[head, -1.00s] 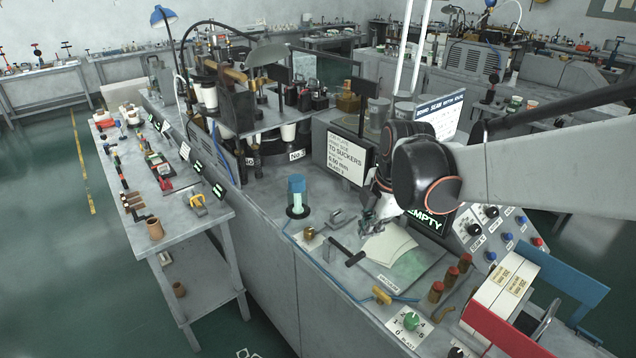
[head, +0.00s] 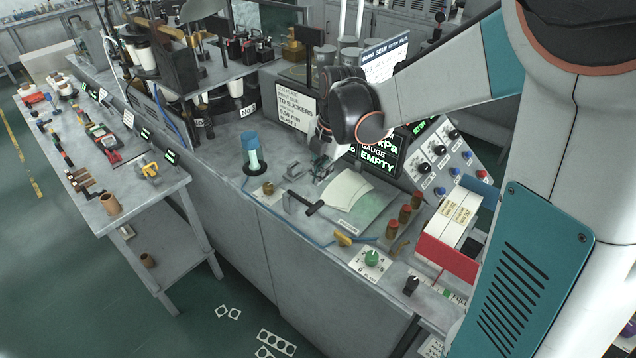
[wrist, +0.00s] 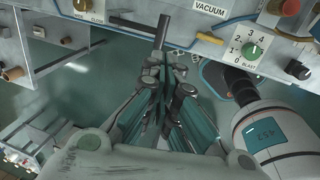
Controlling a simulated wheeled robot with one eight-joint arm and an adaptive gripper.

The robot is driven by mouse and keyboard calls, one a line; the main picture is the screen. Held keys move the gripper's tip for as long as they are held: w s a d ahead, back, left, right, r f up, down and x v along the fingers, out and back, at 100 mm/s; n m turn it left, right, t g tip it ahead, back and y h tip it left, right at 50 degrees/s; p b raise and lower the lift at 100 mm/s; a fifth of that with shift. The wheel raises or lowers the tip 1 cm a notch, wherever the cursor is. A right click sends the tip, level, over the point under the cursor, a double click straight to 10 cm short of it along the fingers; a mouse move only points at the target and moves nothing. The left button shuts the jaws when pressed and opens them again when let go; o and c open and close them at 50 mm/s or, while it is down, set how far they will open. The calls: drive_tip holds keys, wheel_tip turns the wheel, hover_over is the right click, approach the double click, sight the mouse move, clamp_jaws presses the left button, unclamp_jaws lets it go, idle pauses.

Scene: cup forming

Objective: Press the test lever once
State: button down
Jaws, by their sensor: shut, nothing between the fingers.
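A black T-shaped lever (head: 305,203) lies on the front of the machine bench, left of a stack of pale sheets (head: 347,190). No label on it is readable, so I cannot be sure it is the test lever. My gripper (head: 322,168) hangs just behind the lever and left of the sheets, small and partly hidden by my wrist in the head view. In the wrist view my gripper (wrist: 165,70) has its fingers together with nothing between them. The dark bar of the lever (wrist: 135,25) shows just beyond the fingertips; I cannot tell whether they touch.
A blue-topped clear cylinder (head: 251,150) stands left of the lever. Several red-topped brass posts (head: 404,215), a green blast knob (head: 371,258) and a slanted control panel (head: 435,160) are to the right. A screen (head: 377,160) reads EMPTY. Open floor lies in front.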

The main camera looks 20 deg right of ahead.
sight(313, 208)
drive_tip(key=f, duration=0.4)
drive_tip(key=w+a+f+b, duration=0.1)
drive_tip(key=f, duration=0.3)
drive_tip(key=w+f, duration=0.1)
drive_tip(key=f, duration=0.3)
drive_tip(key=shift+w+a+f, duration=0.1)
drive_tip(key=shift+a+f, duration=0.05)
drive_tip(key=shift+f, duration=0.1)
drive_tip(key=f+t+b, duration=0.1)
drive_tip(key=b, duration=0.1)
drive_tip(key=f+t+y+b, duration=0.1)
drive_tip(key=f+b, duration=0.1)
drive_tip(key=b, duration=0.1)
drive_tip(key=f+t+y+b, duration=0.1)
drive_tip(key=b, duration=0.1)
drive_tip(key=shift+s+d+f, duration=0.2)
drive_tip(key=shift+s, duration=0.15)
drive_tip(key=shift+f+b, duration=0.6)
drive_tip(key=shift+b, duration=0.5)
drive_tip(key=shift+r, duration=0.1)
